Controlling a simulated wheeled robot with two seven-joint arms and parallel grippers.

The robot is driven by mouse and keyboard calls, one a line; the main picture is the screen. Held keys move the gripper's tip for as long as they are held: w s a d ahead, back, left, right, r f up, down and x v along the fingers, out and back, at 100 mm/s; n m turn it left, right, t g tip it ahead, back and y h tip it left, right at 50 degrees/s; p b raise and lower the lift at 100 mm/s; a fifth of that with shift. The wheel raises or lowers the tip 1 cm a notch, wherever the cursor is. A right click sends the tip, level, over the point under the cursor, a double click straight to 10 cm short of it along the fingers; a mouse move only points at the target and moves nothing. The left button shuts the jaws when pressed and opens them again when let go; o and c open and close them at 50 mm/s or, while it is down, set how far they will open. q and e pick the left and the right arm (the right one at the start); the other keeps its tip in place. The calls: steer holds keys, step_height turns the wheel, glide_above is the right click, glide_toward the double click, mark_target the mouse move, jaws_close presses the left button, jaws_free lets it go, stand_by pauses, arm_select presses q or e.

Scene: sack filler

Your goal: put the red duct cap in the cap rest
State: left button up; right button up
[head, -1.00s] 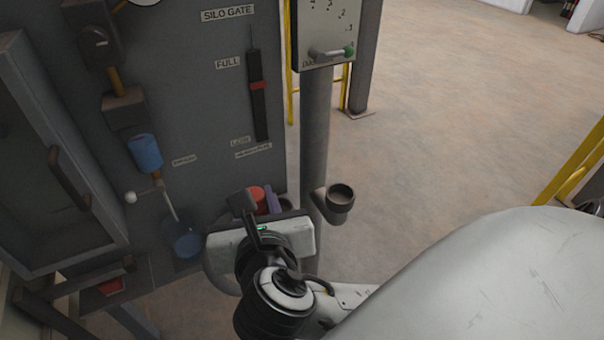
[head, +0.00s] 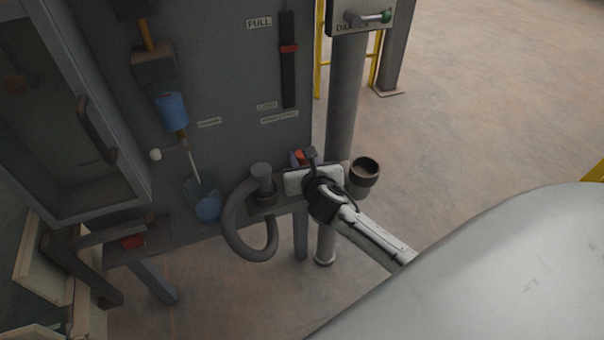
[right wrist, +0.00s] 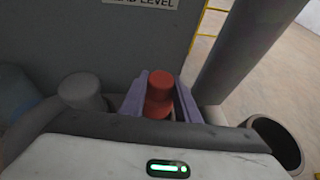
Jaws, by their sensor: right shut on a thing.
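The red duct cap (right wrist: 159,92) is between the two purple fingers of my right gripper (right wrist: 158,100) in the right wrist view. The gripper is shut on it. In the head view only a little red of the cap (head: 298,156) shows behind my right gripper (head: 306,158), at the machine's lower right corner. What is under the cap is hidden, so I cannot tell whether it is seated or lifted. A dark open cup on the post, which looks like the cap rest (head: 365,170), is just right of the gripper and looks empty. My left gripper is not in view.
A grey curved hose (head: 235,222) with a round stub (head: 262,177) is close left of the gripper. The grey post (head: 344,105) stands behind it. A blue cylinder (head: 172,111) and a blue container (head: 206,204) are further left. Open floor (head: 480,110) lies right.

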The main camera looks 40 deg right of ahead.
step_height(320, 180, down, 4)
steer(key=shift+f+b, duration=0.2)
steer(key=shift+b, duration=0.55)
steer(key=shift+r, duration=0.1)
steer(key=o, duration=0.6)
steer(key=shift+f, duration=0.2)
steer(key=o, duration=0.4)
steer(key=shift+o, duration=0.2)
steer(key=shift+r, duration=0.15)
